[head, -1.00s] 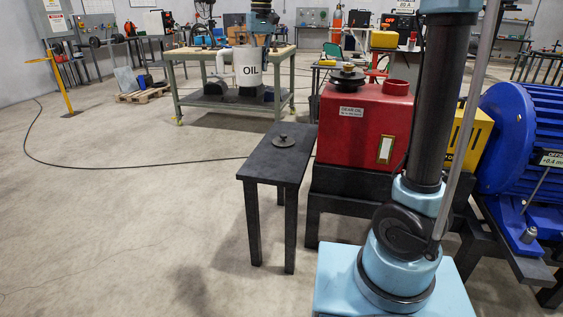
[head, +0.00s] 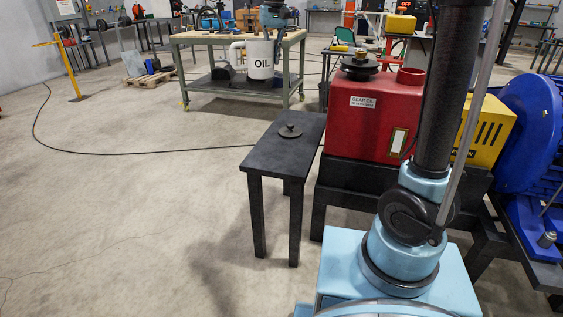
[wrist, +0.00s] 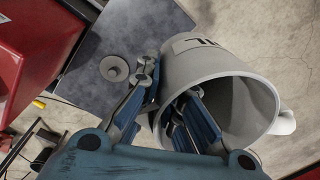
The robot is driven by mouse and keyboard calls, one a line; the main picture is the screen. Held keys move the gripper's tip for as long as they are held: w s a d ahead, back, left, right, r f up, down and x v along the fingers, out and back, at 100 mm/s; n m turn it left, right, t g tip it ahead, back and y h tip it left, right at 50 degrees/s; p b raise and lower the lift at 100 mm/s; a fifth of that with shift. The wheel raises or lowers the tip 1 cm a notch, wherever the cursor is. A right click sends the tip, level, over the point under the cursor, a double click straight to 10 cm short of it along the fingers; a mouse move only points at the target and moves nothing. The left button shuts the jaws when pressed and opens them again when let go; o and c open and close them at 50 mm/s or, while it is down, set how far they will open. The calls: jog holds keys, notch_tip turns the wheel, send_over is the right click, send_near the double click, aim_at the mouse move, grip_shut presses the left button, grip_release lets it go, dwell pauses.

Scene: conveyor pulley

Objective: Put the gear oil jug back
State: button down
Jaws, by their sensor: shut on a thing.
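The gear oil jug (head: 260,60) is a white, open-topped container marked OIL. In the head view it hangs roughly upright in front of the workbench. My gripper (head: 271,27) is above its rim. In the wrist view the jug (wrist: 232,72) shows its open mouth, with its handle at the right. My gripper (wrist: 160,92) is shut on the jug's wall, one finger outside and one inside. A black side table (head: 262,160) stands beside the red gearbox (head: 370,120), with a dark round cap (head: 289,131) on it.
A green workbench (head: 190,42) stands behind the jug. A blue motor (head: 530,130) and a yellow guard (head: 485,128) are at the right. A cable (head: 120,153) lies on the floor. The floor at the left is mostly clear.

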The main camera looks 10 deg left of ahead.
jog(key=shift+d+f+m, duration=0.95)
jog(key=shift+d+f, duration=0.15)
jog(key=shift+f, duration=4.65)
jog(key=shift+d+f+m, duration=1)
jog(key=shift+d+f, duration=0.15)
jog(key=shift+f, duration=4.65)
jog(key=shift+d+f+m, duration=0.95)
jog(key=shift+d+f, duration=0.15)
jog(key=shift+f, duration=4.65)
jog(key=c, duration=1.8)
grip_release()
jog(key=shift+o, duration=0.4)
notch_tip(320, 180, up, 12)
jog(key=shift+d, duration=0.35)
